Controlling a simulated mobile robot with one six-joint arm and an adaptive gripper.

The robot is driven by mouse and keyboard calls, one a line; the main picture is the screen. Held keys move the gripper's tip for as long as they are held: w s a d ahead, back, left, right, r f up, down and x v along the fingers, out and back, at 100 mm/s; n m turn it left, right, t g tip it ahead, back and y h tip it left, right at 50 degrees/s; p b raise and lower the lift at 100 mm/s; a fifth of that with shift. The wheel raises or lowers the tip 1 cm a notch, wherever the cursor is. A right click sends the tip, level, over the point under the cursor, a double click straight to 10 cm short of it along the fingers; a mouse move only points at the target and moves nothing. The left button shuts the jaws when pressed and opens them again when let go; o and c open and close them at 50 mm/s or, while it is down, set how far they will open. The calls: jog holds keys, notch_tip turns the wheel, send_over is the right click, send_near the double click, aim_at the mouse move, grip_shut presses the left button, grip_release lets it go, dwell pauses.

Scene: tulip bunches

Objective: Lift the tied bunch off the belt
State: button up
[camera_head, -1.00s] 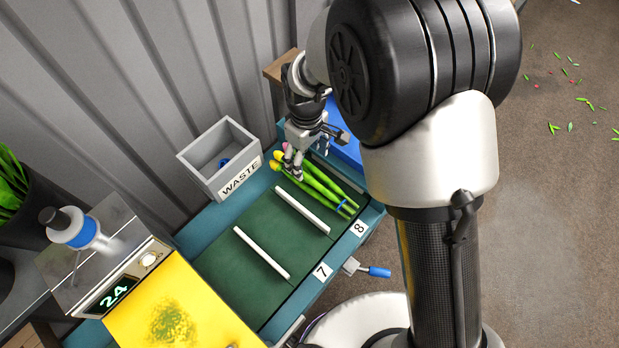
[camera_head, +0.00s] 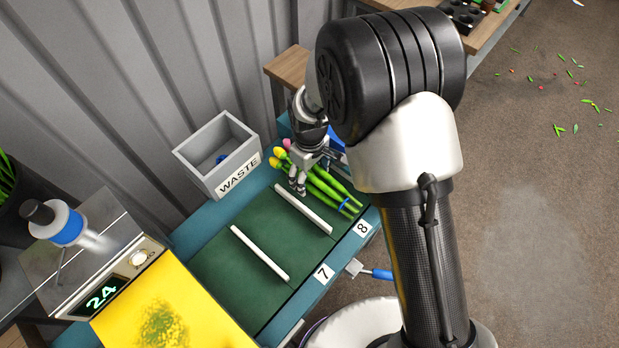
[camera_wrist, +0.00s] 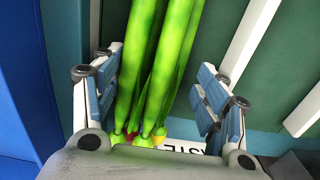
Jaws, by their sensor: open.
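The tied bunch (camera_head: 322,186) of tulips lies on the green belt (camera_head: 232,262) in the lane marked 8. Its yellow and pink heads point toward the waste bin, and a blue tie (camera_head: 345,204) circles the stems near the cut ends. My gripper (camera_head: 298,185) is over the bunch near the head end and partly hides it. In the wrist view my open gripper (camera_wrist: 160,105) has one finger on each side of the green stems (camera_wrist: 158,65), with gaps to both. The heads show only partly at the bottom of that view.
White dividers (camera_head: 303,209) stand on the belt beside the bunch. A grey waste bin (camera_head: 190,160) stands behind the belt at the left. A blue-handled lever (camera_head: 378,274) juts from the front edge. A yellow surface (camera_head: 190,315) and a spray bottle (camera_head: 62,226) are at lower left.

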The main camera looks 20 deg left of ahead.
jog(key=c, duration=1.2)
jog(key=shift+o, duration=0.2)
jog(key=shift+r, duration=0.15)
